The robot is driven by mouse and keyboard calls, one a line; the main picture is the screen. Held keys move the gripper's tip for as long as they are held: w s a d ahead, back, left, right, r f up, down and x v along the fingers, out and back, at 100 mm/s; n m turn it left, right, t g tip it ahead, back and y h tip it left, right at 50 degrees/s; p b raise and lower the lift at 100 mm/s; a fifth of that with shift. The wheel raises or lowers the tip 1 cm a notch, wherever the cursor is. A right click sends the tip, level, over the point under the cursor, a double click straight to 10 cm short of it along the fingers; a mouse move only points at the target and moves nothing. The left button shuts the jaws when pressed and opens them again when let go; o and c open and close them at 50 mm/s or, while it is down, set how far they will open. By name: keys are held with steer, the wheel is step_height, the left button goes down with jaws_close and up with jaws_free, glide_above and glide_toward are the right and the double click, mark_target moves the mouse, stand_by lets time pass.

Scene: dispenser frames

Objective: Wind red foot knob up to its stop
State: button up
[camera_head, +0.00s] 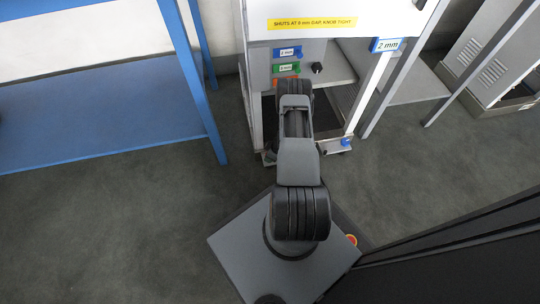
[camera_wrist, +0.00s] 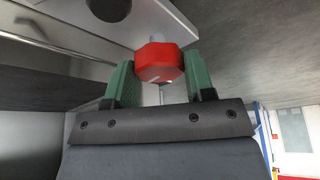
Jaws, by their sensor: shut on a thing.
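The red foot knob (camera_wrist: 160,62) shows in the wrist view, faceted, with a light mark on its face. It sits just under a pale plate (camera_wrist: 120,22), with a short light stem between them. My gripper (camera_wrist: 154,78) has its two green fingers on either side of the knob and is shut on it. In the head view my arm reaches to the foot of the dispenser frame (camera_head: 255,62) and hides both the knob and my gripper. A blue foot knob (camera_head: 346,142) shows at the frame's right front foot.
A yellow label (camera_head: 312,23) reads about shutting and a tight knob. Blue, green and orange tags (camera_head: 287,53) and a black knob (camera_head: 317,68) sit on the frame. A blue table (camera_head: 100,120) stands left. A grey cabinet (camera_head: 490,60) stands right. Bare floor (camera_head: 120,210) lies front left.

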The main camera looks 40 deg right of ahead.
steer(key=shift+w, duration=0.2)
steer(key=o, duration=0.6)
steer(key=shift+o, duration=0.2)
steer(key=p+v, duration=0.7)
steer(key=v, duration=0.7)
steer(key=shift+a, duration=0.1)
